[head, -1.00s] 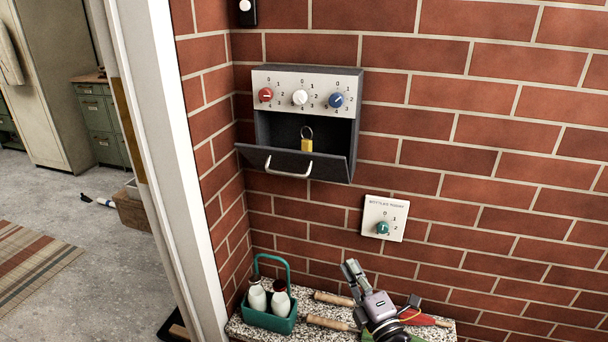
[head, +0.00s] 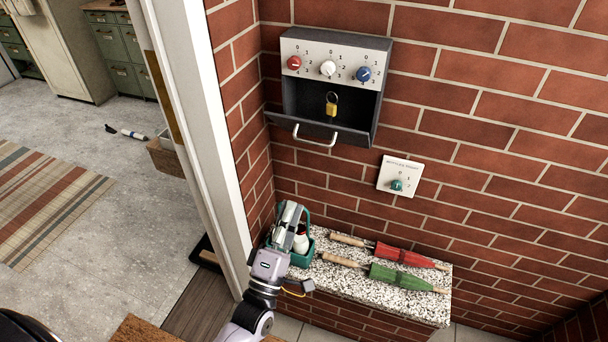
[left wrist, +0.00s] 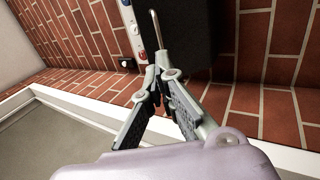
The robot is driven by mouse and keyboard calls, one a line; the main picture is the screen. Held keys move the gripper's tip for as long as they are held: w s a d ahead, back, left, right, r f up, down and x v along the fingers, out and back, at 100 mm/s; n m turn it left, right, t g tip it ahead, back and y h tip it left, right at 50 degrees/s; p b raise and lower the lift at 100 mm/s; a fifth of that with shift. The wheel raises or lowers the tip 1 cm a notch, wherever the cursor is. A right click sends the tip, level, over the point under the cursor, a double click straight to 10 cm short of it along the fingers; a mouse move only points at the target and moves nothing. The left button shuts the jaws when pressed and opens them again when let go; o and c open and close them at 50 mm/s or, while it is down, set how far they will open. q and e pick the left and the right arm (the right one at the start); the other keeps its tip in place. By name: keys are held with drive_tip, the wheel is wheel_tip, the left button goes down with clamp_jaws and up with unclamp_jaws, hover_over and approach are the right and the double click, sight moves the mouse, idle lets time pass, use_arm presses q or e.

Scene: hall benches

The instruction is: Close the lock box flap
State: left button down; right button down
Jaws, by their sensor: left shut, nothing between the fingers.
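The lock box (head: 381,100) is a dark box on the brick wall, with a white panel of red, white and blue dials. Its flap (head: 345,136) hangs open, tilted outward at the bottom, with a metal handle (head: 315,141). A yellow padlock (head: 331,109) shows inside the opening. My left gripper (head: 291,208) is shut and empty, below the flap and apart from it, in front of the bottle carrier. In the left wrist view its fingers (left wrist: 160,80) point toward the dark box (left wrist: 186,35) and dial panel (left wrist: 133,28). My right gripper is out of view.
A speckled bench top (head: 395,305) below holds a teal bottle carrier (head: 301,260), a red umbrella (head: 405,256) and a green umbrella (head: 400,278). A small dial plate (head: 399,168) is on the wall at right. A white door frame (head: 200,130) stands at left.

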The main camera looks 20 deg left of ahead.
use_arm(q)
drive_tip(key=p, duration=0.4)
approach(316, 127)
drive_tip(key=w, duration=0.4)
drive_tip(key=shift+d, duration=0.2)
drive_tip(key=shift+r, duration=0.15)
drive_tip(key=r+g+p, duration=0.1)
drive_tip(key=p, duration=0.1)
drive_tip(key=w+r+g+p, duration=0.1)
drive_tip(key=p, duration=0.2)
drive_tip(key=r+g+p, duration=0.1)
drive_tip(key=r+p, duration=0.1)
drive_tip(key=p, duration=0.1)
drive_tip(key=shift+w, duration=0.25)
drive_tip(key=shift+w+r+p, duration=0.2)
drive_tip(key=shift+w+p, duration=0.05)
drive_tip(key=shift+p, duration=0.1)
drive_tip(key=shift+w+d+r, duration=0.1)
drive_tip(key=shift+w+r, duration=0.75)
drive_tip(key=shift+w, duration=0.3)
drive_tip(key=shift+w+r, duration=0.85)
drive_tip(key=shift+w, duration=0.3)
